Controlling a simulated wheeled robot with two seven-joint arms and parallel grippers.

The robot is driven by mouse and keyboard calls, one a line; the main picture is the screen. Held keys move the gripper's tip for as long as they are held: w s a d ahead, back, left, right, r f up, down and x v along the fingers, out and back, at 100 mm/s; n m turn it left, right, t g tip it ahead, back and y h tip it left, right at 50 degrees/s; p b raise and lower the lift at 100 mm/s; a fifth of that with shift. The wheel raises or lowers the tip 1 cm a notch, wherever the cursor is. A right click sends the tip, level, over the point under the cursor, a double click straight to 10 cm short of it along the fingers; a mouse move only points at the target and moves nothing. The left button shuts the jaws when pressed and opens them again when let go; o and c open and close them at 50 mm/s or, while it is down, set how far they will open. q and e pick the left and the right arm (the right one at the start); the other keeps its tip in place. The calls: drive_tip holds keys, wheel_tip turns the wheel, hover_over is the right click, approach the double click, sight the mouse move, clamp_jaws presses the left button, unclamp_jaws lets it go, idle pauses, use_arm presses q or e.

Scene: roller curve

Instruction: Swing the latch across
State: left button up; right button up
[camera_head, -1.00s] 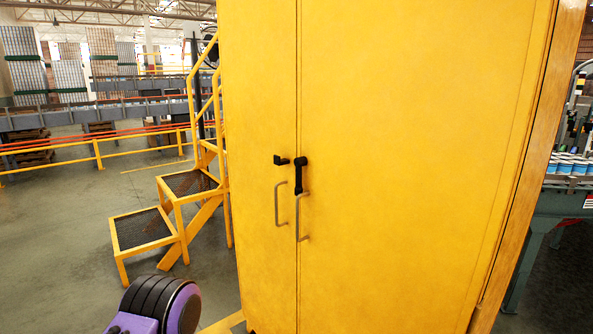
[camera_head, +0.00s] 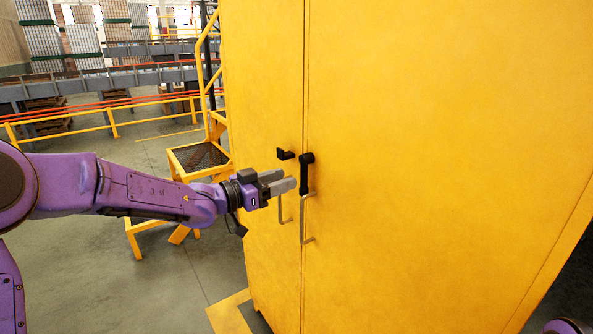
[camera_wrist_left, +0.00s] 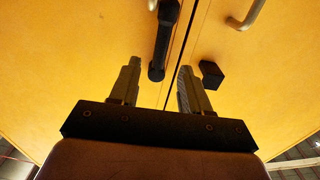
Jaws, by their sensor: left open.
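The black latch (camera_head: 306,172) is on the right door of the yellow cabinet, close to the door seam. It hangs straight down from its pivot. A small black catch (camera_head: 285,154) is on the left door, left of the pivot. My left gripper (camera_head: 287,181) is open and empty, just left of the latch's lower part. In the left wrist view, where the scene looks upside down, the latch (camera_wrist_left: 163,40) and the catch (camera_wrist_left: 211,74) lie beyond the open fingers (camera_wrist_left: 160,66). I cannot tell whether a finger touches the latch. My right gripper is out of view.
Grey bar handles stand out below the latch, on the left door (camera_head: 281,208) and the right door (camera_head: 305,239). Yellow steps (camera_head: 201,157) stand left of the cabinet. The floor (camera_head: 190,275) in front of the steps looks clear.

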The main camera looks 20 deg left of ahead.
sight(300, 174)
use_arm(q)
drive_tip(key=p+x, duration=0.1)
drive_tip(key=x, duration=0.4)
drive_tip(key=shift+f, duration=0.1)
clamp_jaws()
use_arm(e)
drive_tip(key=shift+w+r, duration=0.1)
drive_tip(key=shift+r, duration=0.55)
use_arm(q)
drive_tip(key=shift+a, duration=0.1)
